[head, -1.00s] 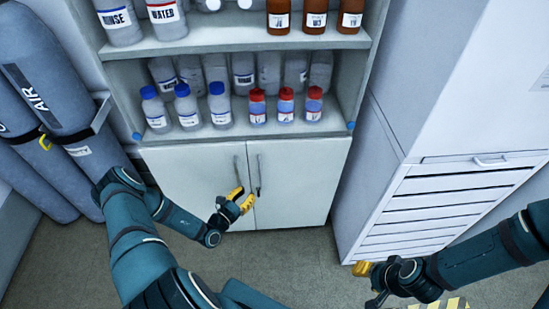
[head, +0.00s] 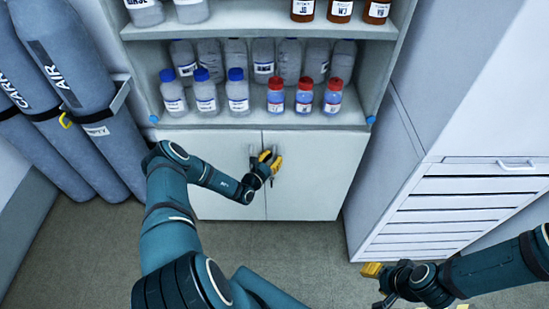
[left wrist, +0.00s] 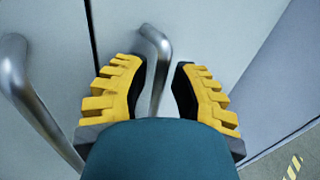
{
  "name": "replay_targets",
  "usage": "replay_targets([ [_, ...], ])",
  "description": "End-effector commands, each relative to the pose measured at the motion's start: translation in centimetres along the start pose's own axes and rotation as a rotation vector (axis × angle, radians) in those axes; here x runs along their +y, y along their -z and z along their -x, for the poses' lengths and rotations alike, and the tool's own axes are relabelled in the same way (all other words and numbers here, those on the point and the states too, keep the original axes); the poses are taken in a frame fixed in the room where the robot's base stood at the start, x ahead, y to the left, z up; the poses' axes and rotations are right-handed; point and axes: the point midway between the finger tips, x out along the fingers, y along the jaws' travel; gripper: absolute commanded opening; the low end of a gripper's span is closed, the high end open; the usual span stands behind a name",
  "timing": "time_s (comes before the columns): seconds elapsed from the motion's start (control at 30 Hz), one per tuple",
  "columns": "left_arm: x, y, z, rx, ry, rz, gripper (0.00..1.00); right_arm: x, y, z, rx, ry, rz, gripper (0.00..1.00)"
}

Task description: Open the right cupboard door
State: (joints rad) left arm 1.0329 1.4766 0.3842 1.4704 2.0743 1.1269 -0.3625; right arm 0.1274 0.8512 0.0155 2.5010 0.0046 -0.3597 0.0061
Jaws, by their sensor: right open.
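The right cupboard door (head: 318,175) is a flat pale panel under the shelves and looks shut, flush with the left door (head: 222,180). Its bent metal handle (left wrist: 155,60) shows in the left wrist view, close to the dark seam. My left gripper (head: 271,166) is at this handle, its yellow fingers (left wrist: 158,88) apart on either side of the bar. A gap shows on the right side of the bar; the left finger is very close to it, and contact is unclear. My right gripper (head: 377,284) is open and empty at lower right, away from the cupboard.
The left door's handle (left wrist: 35,100) is just left of my left gripper. Bottles with blue caps (head: 206,92) and red caps (head: 304,96) stand on the shelf above. Gas cylinders (head: 75,100) stand left; a drawer unit (head: 450,200) stands right. Floor before the doors is clear.

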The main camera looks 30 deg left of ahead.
Motion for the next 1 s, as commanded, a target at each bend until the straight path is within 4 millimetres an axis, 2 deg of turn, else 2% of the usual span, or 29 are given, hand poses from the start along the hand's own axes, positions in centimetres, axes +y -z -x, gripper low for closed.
replay_targets([
  [0.13, 0.0, -0.02, -0.73, -0.001, 0.0, -0.001, 0.25, 0.04, -0.06, -0.12, -0.001, 0.0, 0.001, 0.47],
  [0.4, 0.0, -0.06, -0.81, -0.001, 0.0, 0.0, 0.25, 0.03, -0.06, -0.1, -0.002, 0.0, 0.0, 0.47],
  [0.43, 0.0, -0.06, -0.81, -0.001, 0.0, 0.0, 0.22, 0.03, -0.06, -0.1, -0.002, 0.0, 0.0, 0.47],
  [0.5, 0.0, -0.06, -0.8, -0.001, 0.0, 0.0, 0.0, 0.04, -0.06, -0.1, -0.001, 0.0, 0.0, 0.47],
  [1.0, -0.4, -0.12, -0.28, 0.001, -0.019, 0.002, 0.0, -0.17, 0.16, 0.43, 0.003, 0.0, -0.001, 0.47],
])
